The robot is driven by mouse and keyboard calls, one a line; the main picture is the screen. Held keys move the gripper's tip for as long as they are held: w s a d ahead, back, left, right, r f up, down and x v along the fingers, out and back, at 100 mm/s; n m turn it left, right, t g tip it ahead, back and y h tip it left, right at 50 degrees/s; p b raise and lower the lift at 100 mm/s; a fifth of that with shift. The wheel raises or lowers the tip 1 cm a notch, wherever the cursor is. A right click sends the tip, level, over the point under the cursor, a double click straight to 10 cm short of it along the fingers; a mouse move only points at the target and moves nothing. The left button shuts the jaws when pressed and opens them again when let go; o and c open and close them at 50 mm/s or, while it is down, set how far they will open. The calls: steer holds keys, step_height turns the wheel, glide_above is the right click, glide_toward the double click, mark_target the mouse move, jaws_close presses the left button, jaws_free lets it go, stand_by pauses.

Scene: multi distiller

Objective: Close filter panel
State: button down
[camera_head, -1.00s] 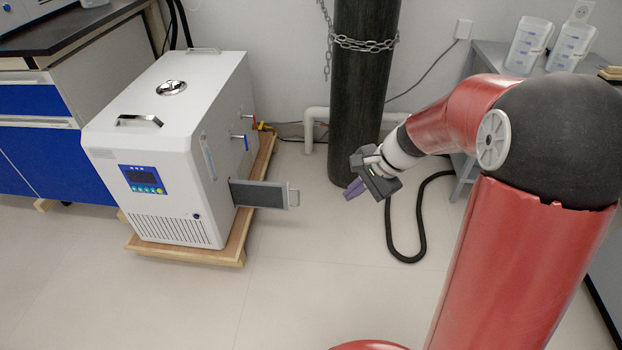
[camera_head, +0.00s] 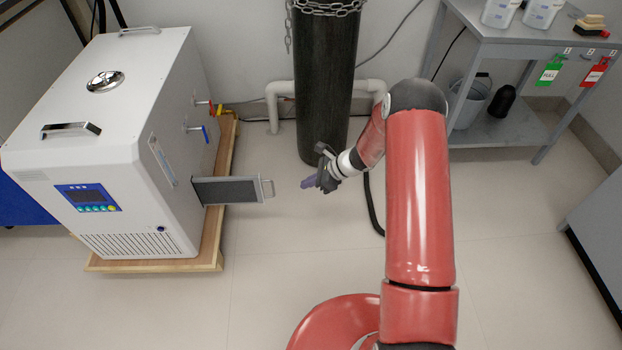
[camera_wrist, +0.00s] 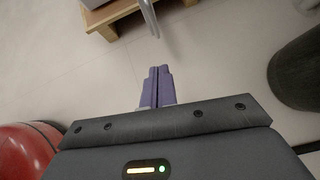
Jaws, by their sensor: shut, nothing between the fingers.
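The filter panel (camera_head: 232,190) is a dark grey slab with a light frame. It sticks out from the right side of the white machine (camera_head: 110,140), and a small metal handle (camera_head: 268,188) is on its outer end. My gripper (camera_head: 306,184) is to the right of the handle, apart from it, with its purple fingers pointing left toward it. In the wrist view the fingers (camera_wrist: 159,70) are together and empty. A thin grey metal piece (camera_wrist: 149,16) at the top edge of that view looks like part of the handle or panel.
The machine stands on a wooden base (camera_head: 222,258), which also shows in the wrist view (camera_wrist: 106,24). A dark gas cylinder (camera_head: 325,85) with a chain stands behind my gripper. A grey bench (camera_head: 500,42) is at the back right. The floor in front is clear.

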steer(key=w+a+f, duration=0.2)
steer(key=a+f, duration=0.1)
steer(key=a, duration=0.5)
steer(key=shift+f, duration=0.4)
